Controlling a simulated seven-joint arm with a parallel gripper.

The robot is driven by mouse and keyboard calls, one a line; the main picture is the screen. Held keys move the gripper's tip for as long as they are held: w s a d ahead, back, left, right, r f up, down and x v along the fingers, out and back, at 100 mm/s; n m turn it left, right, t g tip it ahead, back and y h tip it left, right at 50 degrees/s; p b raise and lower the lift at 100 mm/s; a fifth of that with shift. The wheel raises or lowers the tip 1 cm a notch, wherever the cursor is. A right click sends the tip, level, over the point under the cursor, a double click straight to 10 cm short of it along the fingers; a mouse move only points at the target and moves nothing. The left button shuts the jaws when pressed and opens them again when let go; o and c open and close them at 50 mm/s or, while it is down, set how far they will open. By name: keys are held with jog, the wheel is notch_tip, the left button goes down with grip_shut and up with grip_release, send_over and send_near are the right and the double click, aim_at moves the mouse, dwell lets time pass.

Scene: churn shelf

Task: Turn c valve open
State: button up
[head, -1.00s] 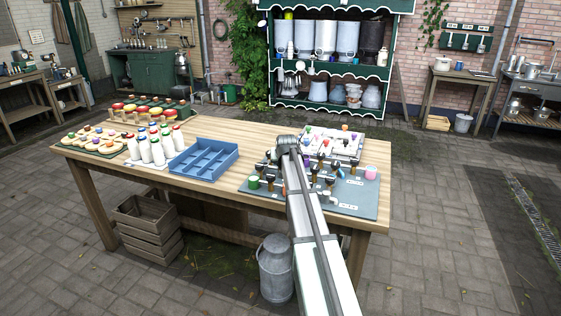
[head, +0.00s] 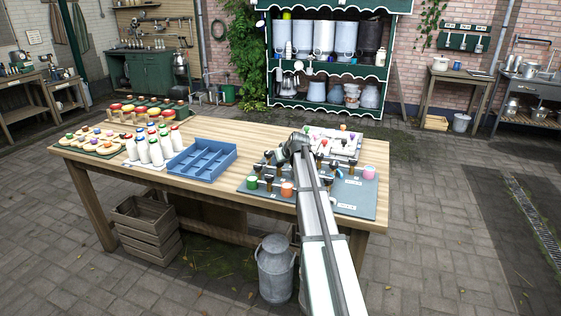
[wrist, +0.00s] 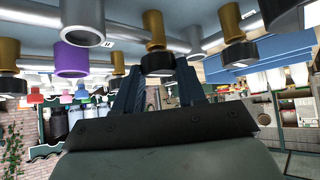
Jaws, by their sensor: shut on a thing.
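The valve board (head: 352,198) is a blue-grey plate at the right end of the wooden table, with grey pipes and several brass-stemmed valves with black knobs. I cannot read its small white labels, so I cannot tell which valve is c. In the wrist view, which shows the board along the top, my gripper (wrist: 160,85) has its dark fingers closed on either side of one black valve knob (wrist: 158,64) under its brass stem (wrist: 154,30). In the head view my arm hides part of the board and the fingertips are not clear.
Other valves (wrist: 232,22) are close to my fingers. A white board with coloured pieces (head: 335,142) lies behind. A blue divided tray (head: 202,158) and milk bottles (head: 155,148) stand to the left.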

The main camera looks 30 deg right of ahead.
jog(key=o, duration=1.1)
jog(key=shift+c, duration=0.2)
jog(key=v, duration=1.3)
jog(key=shift+s+r, duration=0.25)
jog(key=shift+s, duration=0.05)
